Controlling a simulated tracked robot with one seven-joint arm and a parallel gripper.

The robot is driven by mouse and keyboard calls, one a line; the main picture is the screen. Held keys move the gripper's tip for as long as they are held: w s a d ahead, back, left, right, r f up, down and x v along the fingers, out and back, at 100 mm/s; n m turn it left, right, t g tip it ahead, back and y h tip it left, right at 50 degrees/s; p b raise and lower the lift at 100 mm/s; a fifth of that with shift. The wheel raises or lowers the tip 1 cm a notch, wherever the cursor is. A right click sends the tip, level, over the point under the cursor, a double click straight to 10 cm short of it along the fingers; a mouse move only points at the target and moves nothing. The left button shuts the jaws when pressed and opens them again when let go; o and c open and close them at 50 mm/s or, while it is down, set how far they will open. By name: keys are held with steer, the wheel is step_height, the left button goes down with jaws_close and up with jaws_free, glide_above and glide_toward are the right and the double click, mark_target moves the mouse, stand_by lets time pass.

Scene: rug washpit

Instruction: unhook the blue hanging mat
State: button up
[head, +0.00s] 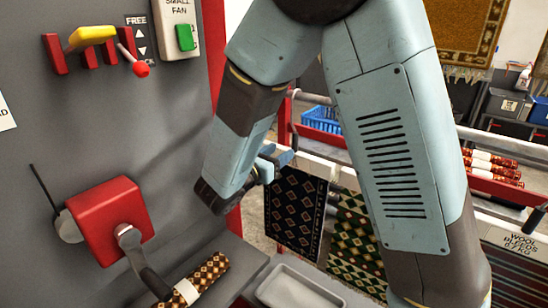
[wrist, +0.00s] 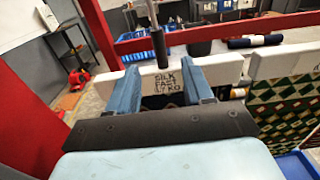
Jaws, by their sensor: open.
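The dark blue hanging mat with tan diamonds (head: 295,213) hangs below a white rail in the head view, just right of my gripper (head: 276,160). In the wrist view my gripper (wrist: 160,72) is open, its two blue fingers apart. A white board (wrist: 166,77) lettered "SILK FAST" with a weight shows between and beyond the fingertips. A small dark patch lies low between the fingers; I cannot tell whether it is the mat. The mat's hook or fastening is not clear in either view. I see no contact between fingers and mat.
A green patterned mat (head: 356,240) hangs to the right of the blue one. A red rail (wrist: 215,33) crosses behind the board, with a dark upright bar (wrist: 157,40) near the fingertips.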

mark_target(293, 143)
steer(key=shift+x, duration=4.25)
steer(key=shift+d, duration=0.1)
steer(key=shift+c, duration=0.4)
jaws_close()
steer(key=shift+w+r, duration=0.1)
steer(key=shift+r, duration=2.1)
